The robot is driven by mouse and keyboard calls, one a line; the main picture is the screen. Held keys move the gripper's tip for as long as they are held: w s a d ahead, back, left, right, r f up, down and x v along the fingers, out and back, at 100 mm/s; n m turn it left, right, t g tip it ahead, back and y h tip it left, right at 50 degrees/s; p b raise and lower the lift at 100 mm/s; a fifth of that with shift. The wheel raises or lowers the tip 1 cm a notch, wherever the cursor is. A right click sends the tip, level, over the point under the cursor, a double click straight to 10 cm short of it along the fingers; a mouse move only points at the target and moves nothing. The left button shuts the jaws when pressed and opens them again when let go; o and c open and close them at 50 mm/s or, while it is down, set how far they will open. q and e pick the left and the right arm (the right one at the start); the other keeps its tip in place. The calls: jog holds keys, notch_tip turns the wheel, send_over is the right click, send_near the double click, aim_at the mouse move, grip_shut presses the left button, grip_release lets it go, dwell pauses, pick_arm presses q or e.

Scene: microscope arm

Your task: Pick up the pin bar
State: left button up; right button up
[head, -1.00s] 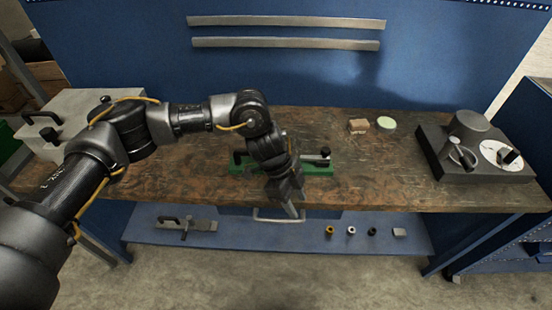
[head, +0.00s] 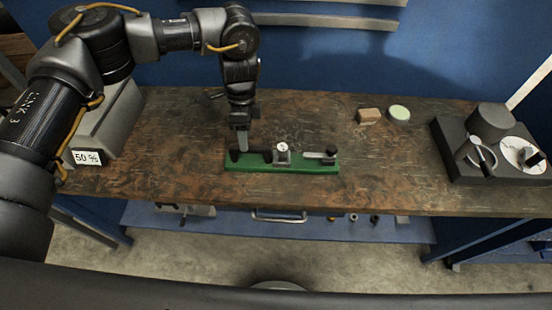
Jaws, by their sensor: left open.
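A long green base (head: 290,167) lies near the table's front edge in the head view. On it sit a black bar-like piece (head: 258,156) at the left, a small round white dial (head: 282,147) on a grey block in the middle, and a silver and black part (head: 321,157) at the right. I cannot tell for certain which of these is the pin bar. My left gripper (head: 242,146) points down at the left end of the green base, by the black piece. It is open, with nothing seen between its fingers; contact is unclear. My right gripper is out of view.
A wooden block (head: 368,116) and a pale green disc (head: 399,113) lie at the back. A dark device (head: 492,150) stands at the right, and a grey box (head: 105,125) at the left. Below the table is a blue shelf (head: 290,230). The table's middle right is clear.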

pick_arm(q)
jog(key=shift+w+f, duration=0.2)
jog(key=shift+f, duration=0.4)
jog(key=shift+s+f+p, duration=0.25)
jog(key=shift+s+p, duration=0.05)
jog(key=shift+p, duration=0.05)
notch_tip(320, 180, down, 4)
jog(key=shift+s+d+f+p, duration=0.1)
jog(key=shift+s+f+p, duration=0.1)
jog(key=shift+p, duration=0.3)
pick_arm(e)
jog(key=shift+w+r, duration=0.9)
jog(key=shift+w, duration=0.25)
pick_arm(q)
jog(key=c, duration=0.7)
grip_shut()
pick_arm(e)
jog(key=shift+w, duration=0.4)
pick_arm(q)
jog(key=shift+w+r, duration=0.1)
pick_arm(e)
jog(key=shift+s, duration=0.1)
